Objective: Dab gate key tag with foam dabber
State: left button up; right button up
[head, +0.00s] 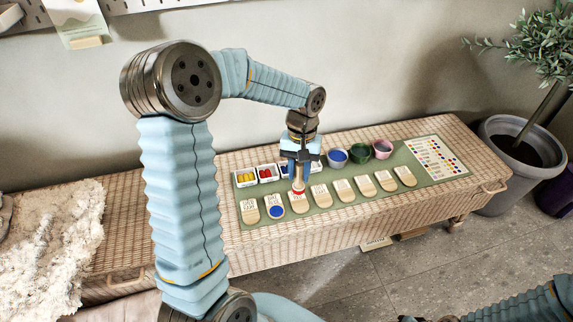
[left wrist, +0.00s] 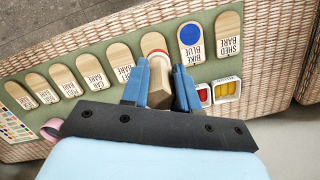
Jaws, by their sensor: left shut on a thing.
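My left gripper (head: 300,170) is shut on the foam dabber (head: 298,184), a pale wooden piece with a red end pointing down. The left wrist view shows the dabber (left wrist: 159,76) between the blue fingers (left wrist: 160,90). Its red end is over the third tag (head: 300,207) from the left in the head view, at or very near its surface. The dabber hides part of that tag, and its label is not readable. Beside it, the bike tag (left wrist: 190,42) carries a blue disc, and the shed tag (left wrist: 228,30) is bare. My right gripper is out of view.
The tags lie in a row on a green mat (head: 330,207) on a wicker bench (head: 440,131). Behind them stand small trays of yellow (head: 246,178) and red (head: 267,174) pieces, and blue (head: 338,158), green (head: 360,153) and pink (head: 382,149) cups. A chart (head: 436,158) lies at the right.

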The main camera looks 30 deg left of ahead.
aim_at(302, 190)
pick_arm(q)
jog(key=shift+s+d, duration=0.15)
jog(key=shift+d, duration=0.35)
jog(key=shift+d+f, duration=0.15)
jog(key=shift+f, duration=0.05)
notch_tip(302, 190, down, 4)
jog(key=b, duration=0.3)
jog(key=shift+f+b, duration=0.1)
jog(key=shift+b, duration=0.2)
jog(key=shift+f+b, duration=0.5)
jog(key=shift+f, duration=0.25)
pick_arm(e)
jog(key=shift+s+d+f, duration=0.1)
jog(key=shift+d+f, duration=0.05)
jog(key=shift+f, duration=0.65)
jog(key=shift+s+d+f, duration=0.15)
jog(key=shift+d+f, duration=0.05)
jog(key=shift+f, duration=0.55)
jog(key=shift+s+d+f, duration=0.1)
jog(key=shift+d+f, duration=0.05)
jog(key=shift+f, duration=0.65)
pick_arm(q)
jog(key=shift+f, duration=0.25)
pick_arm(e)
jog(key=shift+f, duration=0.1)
